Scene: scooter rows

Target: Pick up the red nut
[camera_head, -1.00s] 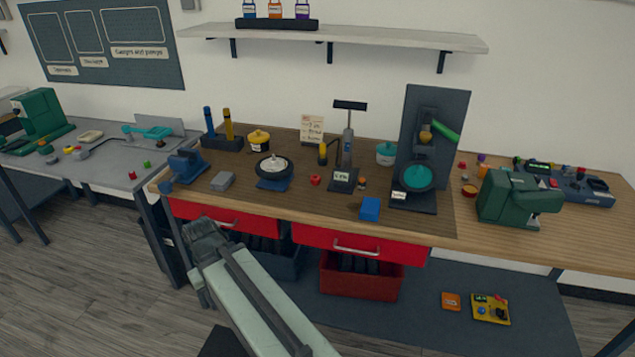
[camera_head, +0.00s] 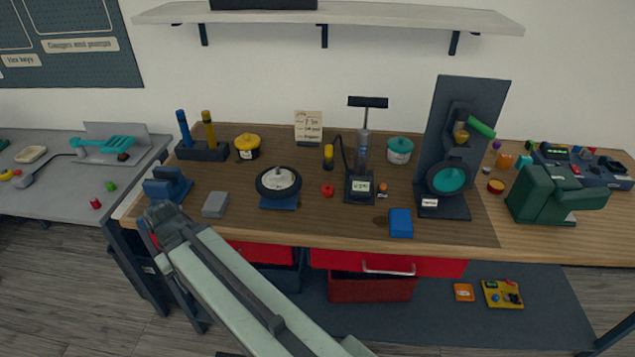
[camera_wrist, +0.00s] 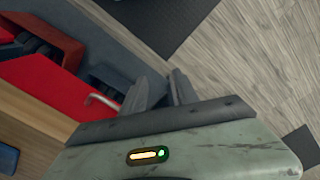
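Another small red piece (camera_head: 95,204) lies on the grey side table at the left; the views are too coarse to show a nut's shape on either. My gripper (camera_head: 158,212) is in front of the bench's left front edge, well left of the red piece on the mat. In the wrist view, my gripper (camera_wrist: 160,82) has its two fingers apart with nothing between them. No red piece shows between or near the fingers there.
A blue vise (camera_head: 167,186), a grey block (camera_head: 215,204) and a blue block (camera_head: 400,223) stand along the bench front. The dial (camera_head: 278,182) and pump stand (camera_head: 361,188) flank the red piece. Red drawers (camera_head: 335,261) are below. Bare mat lies in front of the piece.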

